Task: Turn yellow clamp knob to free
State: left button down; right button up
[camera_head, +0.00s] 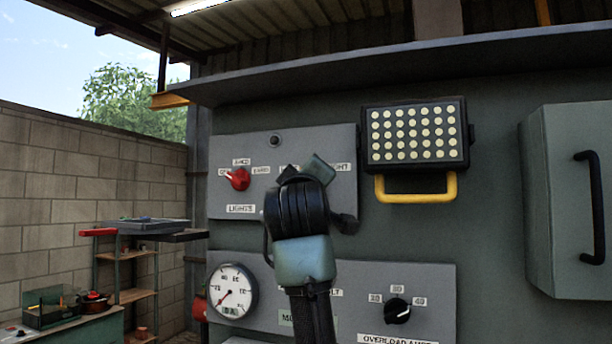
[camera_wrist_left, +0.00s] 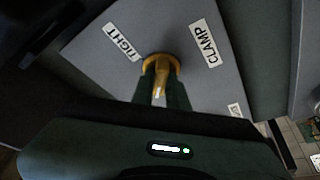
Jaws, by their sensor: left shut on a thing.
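The yellow clamp knob (camera_wrist_left: 160,63) is on a grey panel in the left wrist view, with a white mark on its handle pointing toward the bottom of the picture. Labels TIGHT (camera_wrist_left: 122,42) and CLAMP (camera_wrist_left: 203,43) lie to its upper left and upper right. My left gripper (camera_wrist_left: 162,92) is shut on the knob, a dark finger on each side. In the head view my left gripper (camera_head: 304,174) reaches up to the upper panel (camera_head: 230,145) and hides the knob; part of the TIGHT label shows to its right. My right gripper is not in view.
A red knob (camera_head: 238,179) sits left on the same panel. Below are a round gauge (camera_head: 233,291) and a black overload knob (camera_head: 397,310). A lamp with a yellow handle (camera_head: 416,187) and a cabinet (camera_head: 565,200) stand out at the right.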

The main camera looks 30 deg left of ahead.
pick_arm(q)
jog(key=shift+s+r+n+g+p, duration=0.1)
jog(key=shift+r+n+g+p, duration=0.15)
jog(key=shift+n, duration=0.45)
jog(key=shift+r+n+g+p, duration=0.15)
jog(key=shift+n+p, duration=0.1)
jog(key=shift+n, duration=0.45)
jog(key=shift+f, duration=0.1)
jog(key=c, duration=1.4)
grip_release()
jog(key=shift+w+f, duration=0.2)
jog(key=b+v, duration=0.4)
jog(key=v, duration=0.3)
jog(key=shift+s+d, duration=0.25)
jog(key=shift+s, duration=0.05)
